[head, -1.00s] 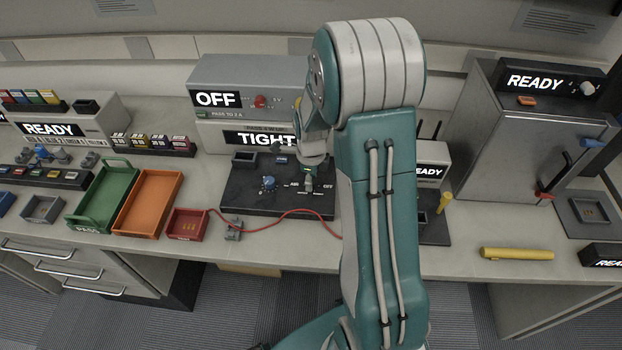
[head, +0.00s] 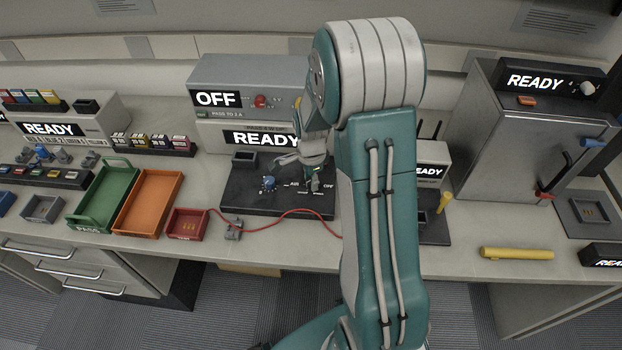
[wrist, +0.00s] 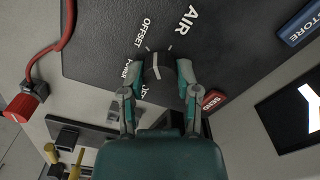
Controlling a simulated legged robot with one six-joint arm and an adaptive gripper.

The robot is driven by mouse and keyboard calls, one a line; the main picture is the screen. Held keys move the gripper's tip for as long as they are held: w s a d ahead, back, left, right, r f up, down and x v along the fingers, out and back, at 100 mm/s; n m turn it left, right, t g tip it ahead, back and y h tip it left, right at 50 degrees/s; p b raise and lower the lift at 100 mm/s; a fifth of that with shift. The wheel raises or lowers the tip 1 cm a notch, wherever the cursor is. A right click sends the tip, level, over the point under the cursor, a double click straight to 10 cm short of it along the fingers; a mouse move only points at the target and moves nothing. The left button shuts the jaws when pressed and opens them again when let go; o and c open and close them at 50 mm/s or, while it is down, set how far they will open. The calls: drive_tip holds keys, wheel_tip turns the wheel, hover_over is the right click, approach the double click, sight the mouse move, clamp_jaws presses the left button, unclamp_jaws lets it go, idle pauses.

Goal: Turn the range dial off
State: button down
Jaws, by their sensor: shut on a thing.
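The dial (wrist: 158,70) is a small dark knob with a pale pointer line, on a dark panel (head: 240,200) in front of a grey display unit. In the wrist view, tick marks and white labels, AIR and OFFSET among them, surround it; others are partly hidden. My gripper (wrist: 160,72) is shut on it, a fingertip on either side. In the head view my gripper (head: 315,180) is over the panel's right part, beside the AIR and OFF labels, and largely hides the dial. The unit's display (head: 262,138) reads READY, its right end covered by my arm.
A blue knob (head: 268,184) stands left of the dial. In the wrist view, a red button (wrist: 212,99) and a blue STORE button (wrist: 300,22) are close by. A red cable (head: 290,214) crosses the panel's front. A red tray (head: 186,236) sits at left.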

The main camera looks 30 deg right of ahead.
drive_tip(key=n, duration=1.3)
drive_tip(key=shift+n, duration=0.4)
drive_tip(key=n, duration=1.3)
drive_tip(key=shift+n, duration=0.4)
drive_tip(key=shift+c, duration=1.7)
unclamp_jaws()
drive_tip(key=shift+w, duration=0.1)
drive_tip(key=shift+r, duration=0.1)
